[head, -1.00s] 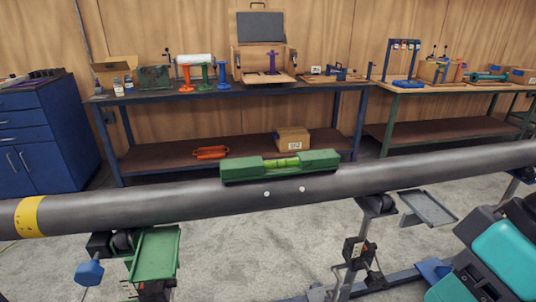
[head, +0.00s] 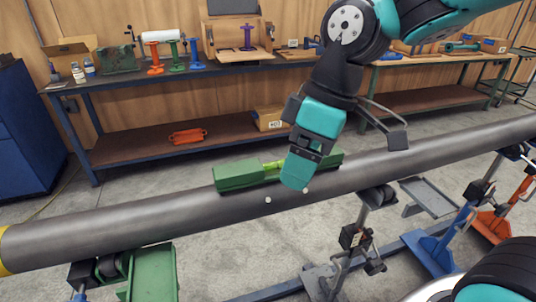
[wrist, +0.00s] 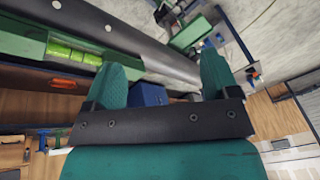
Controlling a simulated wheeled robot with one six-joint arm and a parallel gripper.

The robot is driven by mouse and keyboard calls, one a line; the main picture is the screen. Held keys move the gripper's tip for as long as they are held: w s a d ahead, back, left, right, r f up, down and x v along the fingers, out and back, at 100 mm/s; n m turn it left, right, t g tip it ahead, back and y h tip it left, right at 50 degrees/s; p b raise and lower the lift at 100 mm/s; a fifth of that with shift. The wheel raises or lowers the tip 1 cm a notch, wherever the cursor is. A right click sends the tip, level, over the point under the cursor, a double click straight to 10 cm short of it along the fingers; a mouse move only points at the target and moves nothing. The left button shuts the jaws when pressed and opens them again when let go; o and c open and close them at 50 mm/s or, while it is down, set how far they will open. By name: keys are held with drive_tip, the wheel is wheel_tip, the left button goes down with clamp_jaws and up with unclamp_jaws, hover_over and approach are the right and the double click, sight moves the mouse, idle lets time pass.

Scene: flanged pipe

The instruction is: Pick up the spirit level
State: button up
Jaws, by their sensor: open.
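The green spirit level (head: 239,176), with a bright yellow-green vial, lies along the top of the grey pipe (head: 130,224). My gripper (head: 297,168) points down and covers part of the level's right half in the head view. In the wrist view, the level (wrist: 72,50) is at the upper left with its vial showing, beside the left finger and not between the fingers. My gripper's two teal fingers (wrist: 167,78) are apart and nothing is held. Whether a finger touches the level or pipe cannot be told.
Pipe stands carry the pipe, with a green tray (head: 153,273) and a grey tray (head: 428,197) below it. A workbench (head: 180,78) with tools, an orange item (head: 188,136) and a cardboard box (head: 268,120) stands behind. A blue cabinet (head: 28,135) is at left.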

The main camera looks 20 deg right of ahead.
sight(281, 159)
drive_tip(key=w+d+r+n+p, duration=0.2)
drive_tip(key=w+d+n, duration=0.15)
drive_tip(key=w, duration=0.35)
drive_tip(key=w+d+r+n+p, duration=0.2)
drive_tip(key=w+d+n, duration=0.15)
drive_tip(key=w, duration=0.35)
drive_tip(key=shift+h, duration=0.3)
drive_tip(key=p+x, duration=0.1)
drive_tip(key=x, duration=0.3)
drive_tip(key=p+x, duration=0.1)
drive_tip(key=x, duration=0.6)
drive_tip(key=shift+w+d+f+p, duration=0.15)
drive_tip(key=shift+w+f+p, duration=0.15)
drive_tip(key=shift+f+p, duration=0.15)
drive_tip(key=shift+p+x, duration=1.2)
drive_tip(key=shift+x, duration=1.85)
drive_tip(key=shift+c, duration=0.5)
drive_tip(key=c, duration=1.1)
drive_tip(key=shift+r, duration=0.1)
drive_tip(key=shift+c, duration=0.5)
